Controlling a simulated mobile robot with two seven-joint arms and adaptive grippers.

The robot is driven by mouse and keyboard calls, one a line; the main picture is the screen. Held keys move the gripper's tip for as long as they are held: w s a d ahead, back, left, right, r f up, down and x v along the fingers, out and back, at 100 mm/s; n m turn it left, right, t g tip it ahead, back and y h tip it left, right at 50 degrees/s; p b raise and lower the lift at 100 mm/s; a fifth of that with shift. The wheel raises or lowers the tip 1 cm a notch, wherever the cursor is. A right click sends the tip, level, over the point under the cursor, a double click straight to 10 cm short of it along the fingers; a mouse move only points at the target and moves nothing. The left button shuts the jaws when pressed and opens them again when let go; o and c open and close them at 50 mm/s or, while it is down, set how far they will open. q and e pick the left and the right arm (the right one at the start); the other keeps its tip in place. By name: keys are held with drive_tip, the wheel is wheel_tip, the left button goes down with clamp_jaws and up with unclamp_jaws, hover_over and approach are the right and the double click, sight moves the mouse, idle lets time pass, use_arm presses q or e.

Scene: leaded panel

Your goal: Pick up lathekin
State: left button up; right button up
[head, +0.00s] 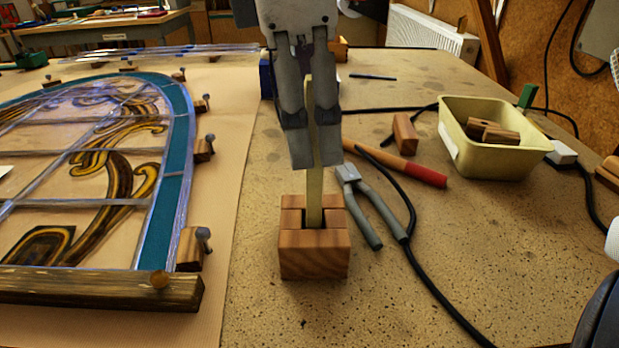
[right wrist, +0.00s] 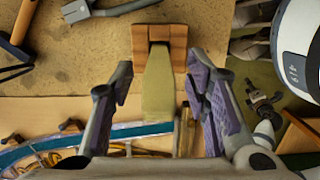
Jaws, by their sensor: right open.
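The lathekin (head: 315,195) is a pale yellowish flat strip standing nearly upright in a slotted wooden block (head: 314,256) on the bench. My right gripper (head: 316,160) points down over the block, with its fingers on either side of the lathekin. In the right wrist view the lathekin (right wrist: 158,90) runs between the two open fingers (right wrist: 160,82), with a gap on both sides. Its lower end is hidden in the block (right wrist: 160,36). My left gripper is not in view.
Pliers (head: 371,208) and a hammer with a red-ended handle (head: 425,175) lie right of the block, with a black cable. A cream tub (head: 478,155) holds wooden pieces. The leaded panel (head: 175,195), edged with nails and blocks, lies left. Bench front is clear.

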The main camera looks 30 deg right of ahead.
drive_tip(key=shift+d+f, duration=0.1)
drive_tip(key=shift+f, duration=0.65)
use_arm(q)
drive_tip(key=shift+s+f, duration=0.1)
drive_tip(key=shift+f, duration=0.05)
use_arm(e)
drive_tip(key=shift+r, duration=0.1)
drive_tip(key=shift+c, duration=0.5)
clamp_jaws()
drive_tip(key=shift+r, duration=0.1)
wheel_tip(320, 180, up, 9)
drive_tip(key=shift+s+r+p, duration=0.1)
drive_tip(key=shift+p, duration=0.55)
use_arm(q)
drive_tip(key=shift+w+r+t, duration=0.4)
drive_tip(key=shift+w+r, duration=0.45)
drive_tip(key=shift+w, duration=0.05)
use_arm(e)
drive_tip(key=shift+r, duration=0.35)
